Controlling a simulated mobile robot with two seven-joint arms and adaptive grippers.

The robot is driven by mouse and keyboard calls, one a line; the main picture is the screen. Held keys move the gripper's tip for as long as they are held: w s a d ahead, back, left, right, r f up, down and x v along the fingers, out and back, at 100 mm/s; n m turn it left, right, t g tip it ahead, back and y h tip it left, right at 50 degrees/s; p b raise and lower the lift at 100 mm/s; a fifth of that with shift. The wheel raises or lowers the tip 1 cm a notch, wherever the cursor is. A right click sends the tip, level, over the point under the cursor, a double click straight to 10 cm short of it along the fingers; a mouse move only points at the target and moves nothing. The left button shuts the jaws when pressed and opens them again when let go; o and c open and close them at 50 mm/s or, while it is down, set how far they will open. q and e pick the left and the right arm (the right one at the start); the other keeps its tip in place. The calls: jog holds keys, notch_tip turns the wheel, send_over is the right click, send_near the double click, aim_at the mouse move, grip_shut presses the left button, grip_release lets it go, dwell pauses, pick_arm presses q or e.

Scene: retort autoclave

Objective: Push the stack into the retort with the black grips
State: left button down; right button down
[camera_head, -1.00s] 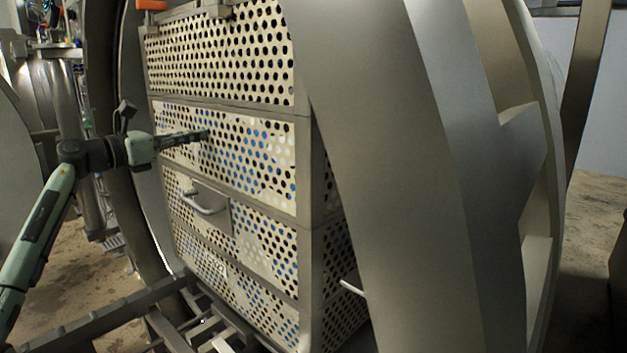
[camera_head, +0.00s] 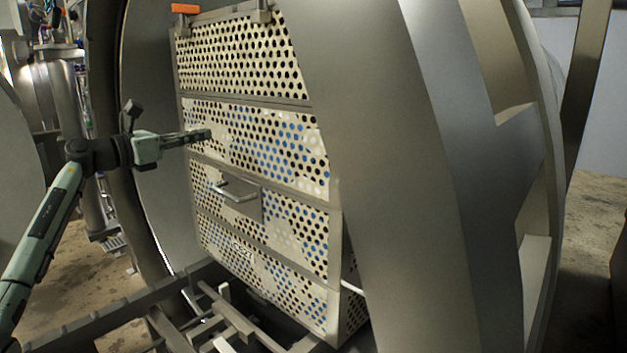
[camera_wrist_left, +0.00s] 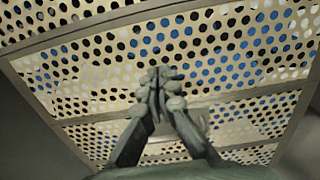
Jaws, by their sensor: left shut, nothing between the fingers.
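The stack (camera_head: 262,207) is a tall pile of perforated metal baskets with blue and white contents showing through the holes. It stands in the mouth of the round steel retort (camera_head: 390,180). A metal handle (camera_head: 235,190) is on its front face. My left gripper (camera_head: 208,135) is shut and empty, with its fingertips at the upper middle of the perforated front. In the left wrist view the shut fingertips (camera_wrist_left: 162,78) point at the perforated face (camera_wrist_left: 230,60); whether they touch it I cannot tell. My right gripper is not in view.
Rails and a frame (camera_head: 215,315) run below the stack at the retort mouth. An orange piece (camera_head: 185,8) sits at the top left of the stack. The thick retort rim fills the right. Stained floor (camera_head: 90,275) lies open at the left.

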pick_arm(q)
jog(key=b+v, duration=0.2)
jog(key=v, duration=0.6)
jog(key=shift+s+a, duration=0.2)
